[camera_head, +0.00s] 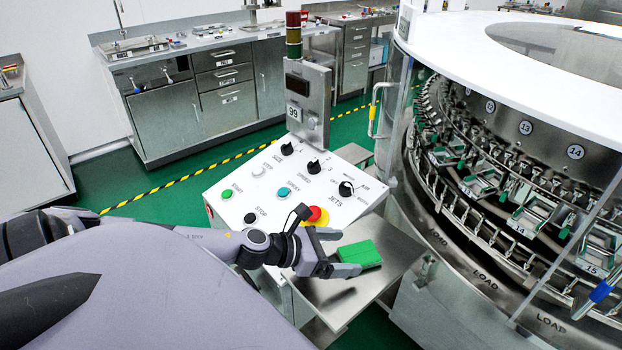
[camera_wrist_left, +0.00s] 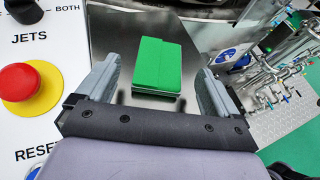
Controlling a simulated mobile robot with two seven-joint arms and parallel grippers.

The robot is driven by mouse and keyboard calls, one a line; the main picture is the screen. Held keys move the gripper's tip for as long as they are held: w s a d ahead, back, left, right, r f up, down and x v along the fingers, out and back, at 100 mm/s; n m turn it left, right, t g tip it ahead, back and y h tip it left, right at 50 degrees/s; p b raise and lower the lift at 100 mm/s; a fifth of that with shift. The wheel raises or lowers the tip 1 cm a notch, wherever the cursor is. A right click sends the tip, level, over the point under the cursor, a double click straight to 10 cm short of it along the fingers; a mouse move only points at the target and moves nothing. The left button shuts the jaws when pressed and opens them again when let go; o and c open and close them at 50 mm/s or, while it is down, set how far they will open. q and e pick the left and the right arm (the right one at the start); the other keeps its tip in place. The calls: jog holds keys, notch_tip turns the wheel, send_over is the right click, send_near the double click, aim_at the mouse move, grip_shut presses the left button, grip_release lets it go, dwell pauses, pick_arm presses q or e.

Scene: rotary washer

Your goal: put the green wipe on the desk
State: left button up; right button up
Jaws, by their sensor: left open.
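The green wipe (camera_head: 360,254) is a small green block over the metal desk (camera_head: 391,240), a small steel shelf between the control panel and the washer. My left gripper (camera_head: 343,252) is open beside the wipe, at its left in the head view. In the left wrist view the wipe (camera_wrist_left: 158,66) shows ahead, between the two spread fingers (camera_wrist_left: 158,85), with a gap on each side. Whether the wipe rests flat on the desk is hard to tell. My right gripper is not in view.
The white control panel (camera_head: 235,192) with knobs and a red stop button (camera_head: 316,215) stands just behind my left gripper. The round washer (camera_head: 440,215) with metal clamps is close on the right. Steel cabinets (camera_head: 190,90) line the back wall. Bare desk surface surrounds the wipe.

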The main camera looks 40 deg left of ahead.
pick_arm(q)
jog(key=shift+b+v, duration=0.35)
jog(key=shift+v, duration=3.25)
jog(key=shift+s, duration=0.1)
